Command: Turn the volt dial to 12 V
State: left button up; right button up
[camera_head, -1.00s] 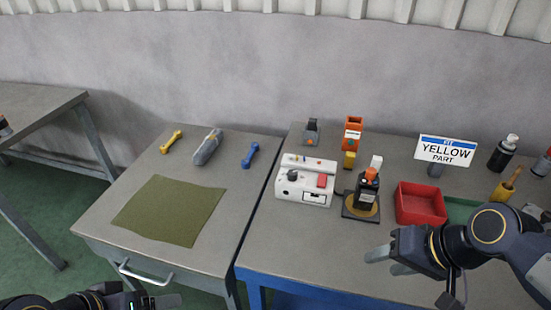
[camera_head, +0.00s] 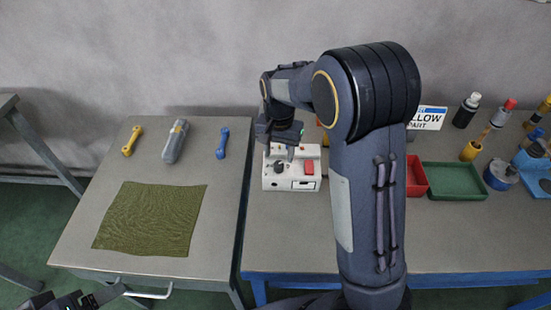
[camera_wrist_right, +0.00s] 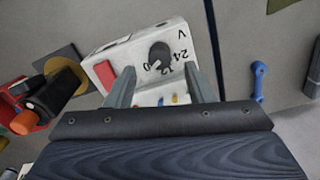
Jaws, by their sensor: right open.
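The volt dial is a black round knob (camera_wrist_right: 159,55) on a white box (camera_wrist_right: 115,50) marked V, 24, 12 and 0. I cannot tell for certain which mark its pointer faces. In the head view the dial (camera_head: 279,166) is on the left of the box's top (camera_head: 305,184). My right gripper (camera_head: 278,153) is open above the box, near the dial. In the right wrist view its fingers (camera_wrist_right: 158,65) stand on either side of the knob's image, with no contact visible. My left gripper (camera_head: 90,298) is partly cut off at the bottom left.
My right arm hides part of the right table. A red tray (camera_head: 416,178) and green tray (camera_head: 455,181) stand to the right. A green cloth (camera_head: 150,220), yellow wrench (camera_head: 132,141) and blue wrench (camera_head: 222,143) lie on the left table. The right table's front is largely clear.

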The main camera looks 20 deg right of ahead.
aim_at(279, 163)
jog(key=shift+f, duration=2.15)
jog(key=c, duration=1)
jog(key=shift+n, duration=0.4)
jog(key=n+b, duration=0.1)
jog(key=n, duration=0.4)
jog(key=shift+n, duration=0.3)
jog(key=n, duration=0.5)
jog(key=shift+b, duration=0.35)
jog(key=shift+r+n, duration=0.1)
jog(key=shift+n, duration=0.2)
